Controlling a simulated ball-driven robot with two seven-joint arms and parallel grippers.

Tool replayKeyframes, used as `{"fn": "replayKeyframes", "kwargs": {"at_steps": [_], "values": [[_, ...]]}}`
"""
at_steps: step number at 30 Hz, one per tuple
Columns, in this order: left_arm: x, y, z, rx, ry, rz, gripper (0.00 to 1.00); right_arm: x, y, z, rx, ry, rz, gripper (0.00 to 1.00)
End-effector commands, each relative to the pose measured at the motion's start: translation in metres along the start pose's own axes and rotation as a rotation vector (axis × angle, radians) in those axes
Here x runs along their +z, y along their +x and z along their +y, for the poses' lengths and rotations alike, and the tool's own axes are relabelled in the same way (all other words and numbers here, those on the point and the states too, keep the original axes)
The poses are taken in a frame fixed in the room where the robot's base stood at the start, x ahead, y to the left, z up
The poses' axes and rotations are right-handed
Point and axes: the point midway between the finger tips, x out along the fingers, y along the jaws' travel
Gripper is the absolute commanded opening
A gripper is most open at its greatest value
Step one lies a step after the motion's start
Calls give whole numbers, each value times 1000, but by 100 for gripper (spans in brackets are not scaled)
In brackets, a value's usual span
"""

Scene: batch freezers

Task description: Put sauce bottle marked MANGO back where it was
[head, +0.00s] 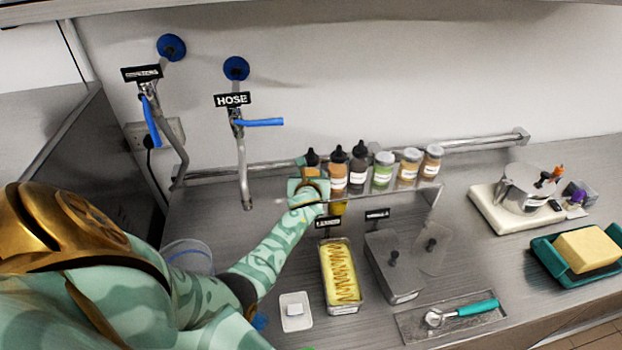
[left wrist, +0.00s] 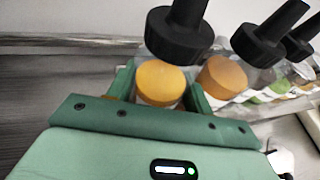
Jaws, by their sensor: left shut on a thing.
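A sauce bottle with a black nozzle cap (head: 312,157) stands upright at the left end of the bottle row on the back rail shelf. My left gripper (head: 310,183) is at this bottle and hides its lower part. In the left wrist view, the green fingers of my left gripper (left wrist: 161,90) are shut on the bottle, one on each side, with its black nozzle cap (left wrist: 180,36) and yellow-orange body showing. Its label is hidden, so I cannot read MANGO. Whether its base rests on the shelf is hidden. My right gripper is not in view.
An orange-brown bottle (head: 337,172) and a dark bottle (head: 358,168) stand close to its right, followed by several jars (head: 408,167). A yellow ice cream pan (head: 340,275) and a lidded pan (head: 392,270) are in front. The hose tap (head: 241,160) hangs at left.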

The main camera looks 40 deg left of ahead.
Motion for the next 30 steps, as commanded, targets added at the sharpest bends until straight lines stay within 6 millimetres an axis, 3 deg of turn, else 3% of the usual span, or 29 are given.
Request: {"fn": "replayKeyframes", "kwargs": {"at_steps": [8,9,20,23,30], "values": [[-2,1,0,0,1,-2,27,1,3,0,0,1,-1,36],[-2,1,0,0,0,0,60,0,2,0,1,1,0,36],[3,-3,0,0,0,0,60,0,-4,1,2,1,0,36],[3,-18,0,-1,1,1,60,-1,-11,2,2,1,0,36],[3,-76,0,0,1,0,60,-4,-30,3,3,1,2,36]]}}
